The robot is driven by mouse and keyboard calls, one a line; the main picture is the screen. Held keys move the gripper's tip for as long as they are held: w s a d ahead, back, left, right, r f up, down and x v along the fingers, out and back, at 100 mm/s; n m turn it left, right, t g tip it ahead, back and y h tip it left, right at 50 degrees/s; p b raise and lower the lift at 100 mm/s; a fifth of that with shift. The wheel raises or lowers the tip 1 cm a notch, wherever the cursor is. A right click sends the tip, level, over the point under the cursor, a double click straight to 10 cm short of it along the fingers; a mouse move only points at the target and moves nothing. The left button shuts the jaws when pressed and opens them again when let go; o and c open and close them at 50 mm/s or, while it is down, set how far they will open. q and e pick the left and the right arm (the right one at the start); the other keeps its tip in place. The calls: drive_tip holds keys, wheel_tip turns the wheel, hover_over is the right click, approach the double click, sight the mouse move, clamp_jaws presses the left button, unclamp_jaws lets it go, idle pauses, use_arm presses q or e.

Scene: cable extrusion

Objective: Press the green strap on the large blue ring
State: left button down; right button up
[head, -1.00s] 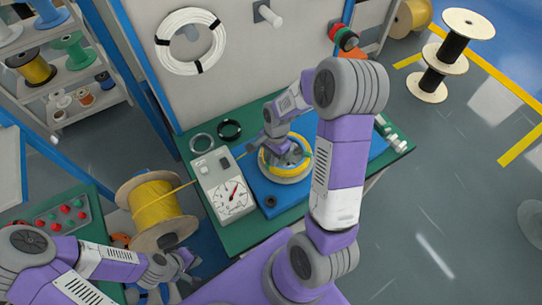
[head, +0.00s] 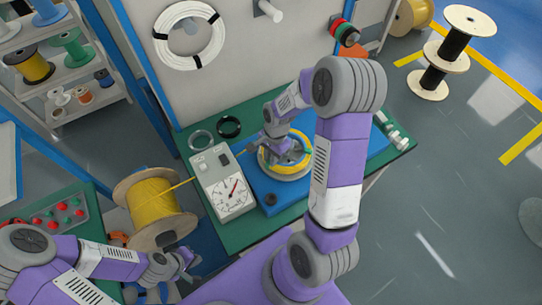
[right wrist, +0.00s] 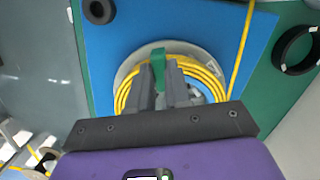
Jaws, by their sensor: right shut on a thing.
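A coil of yellow cable lies on a round grey plate over a blue board. The coil (head: 297,165) shows at the board's middle in the head view and from above in the right wrist view (right wrist: 122,98). The green strap (right wrist: 158,58) stands up between the fingers of my right gripper (right wrist: 160,80), which is shut on it over the coil's edge. The fingers hide part of the coil. I cannot clearly make out a separate large blue ring. My left gripper (head: 186,262) is away at the lower left, near the yellow spool; its finger opening is too small to judge.
A gauge box (head: 230,192) stands left of the blue board (head: 262,190). Yellow cable runs from the spool (head: 157,205) past the box to the coil. A black ring (head: 229,127) and a grey ring (head: 201,140) lie behind on the green table.

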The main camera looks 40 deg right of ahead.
drive_tip(key=shift+f+b, duration=0.35)
drive_tip(key=shift+f, duration=0.2)
idle(0.9)
drive_tip(key=o, duration=0.9)
wheel_tip(320, 180, up, 8)
drive_tip(key=p, duration=0.6)
drive_tip(key=shift+p, duration=0.35)
